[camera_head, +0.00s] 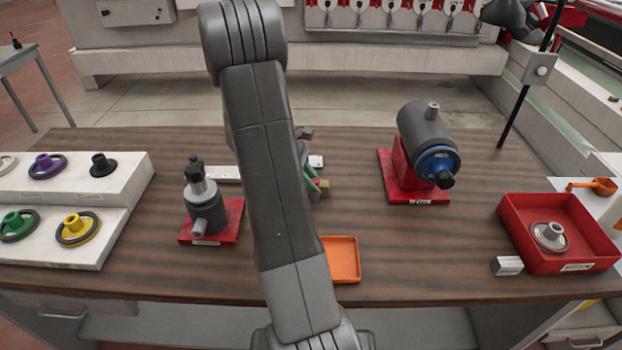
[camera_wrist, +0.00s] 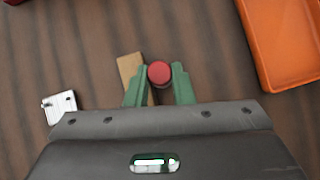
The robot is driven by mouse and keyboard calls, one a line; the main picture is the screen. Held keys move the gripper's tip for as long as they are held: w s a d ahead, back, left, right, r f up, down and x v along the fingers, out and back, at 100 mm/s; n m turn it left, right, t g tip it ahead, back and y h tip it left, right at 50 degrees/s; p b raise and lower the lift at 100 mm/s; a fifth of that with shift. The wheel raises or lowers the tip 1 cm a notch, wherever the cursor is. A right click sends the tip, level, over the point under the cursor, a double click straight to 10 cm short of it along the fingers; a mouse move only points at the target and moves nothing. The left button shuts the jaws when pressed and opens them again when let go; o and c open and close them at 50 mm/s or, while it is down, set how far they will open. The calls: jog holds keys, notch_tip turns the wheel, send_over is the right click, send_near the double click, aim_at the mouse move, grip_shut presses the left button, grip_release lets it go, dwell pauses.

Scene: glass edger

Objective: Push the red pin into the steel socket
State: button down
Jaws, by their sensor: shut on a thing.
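My gripper (camera_wrist: 160,80) has green fingers, shut on the red pin (camera_wrist: 159,72), whose round red top shows between the fingertips in the wrist view. In the head view my arm covers most of the gripper; a bit of green finger (camera_head: 313,177) shows beside it above the wooden bench. A small silver metal piece (camera_wrist: 60,106) lies to the left of the gripper in the wrist view. I cannot tell for sure which thing is the steel socket. The pin's lower end is hidden.
A tan block (camera_wrist: 130,68) lies behind the left finger. An orange tray (camera_head: 343,260) is nearby. Grey fixtures on red bases stand left (camera_head: 207,212) and right (camera_head: 425,150). A red bin (camera_head: 510,218) is at right, a white stepped rack (camera_head: 125,185) at left.

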jog(key=shift+f, duration=0.2)
jog(key=c, duration=1.2)
grip_release()
jog(key=shift+o, duration=0.2)
jog(key=shift+a+r, duration=0.1)
jog(key=shift+r, duration=0.05)
jog(key=b+v, duration=0.1)
jog(key=v, duration=1.2)
jog(key=shift+a+r+b, duration=0.2)
jog(key=shift+b, duration=0.1)
jog(key=shift+f, duration=0.1)
jog(key=p+x, duration=0.1)
jog(key=x, duration=1.2)
jog(key=shift+d+f+p, duration=0.25)
jog(key=shift+d+p, duration=0.05)
jog(key=shift+d, duration=0.05)
jog(key=shift+r, duration=0.35)
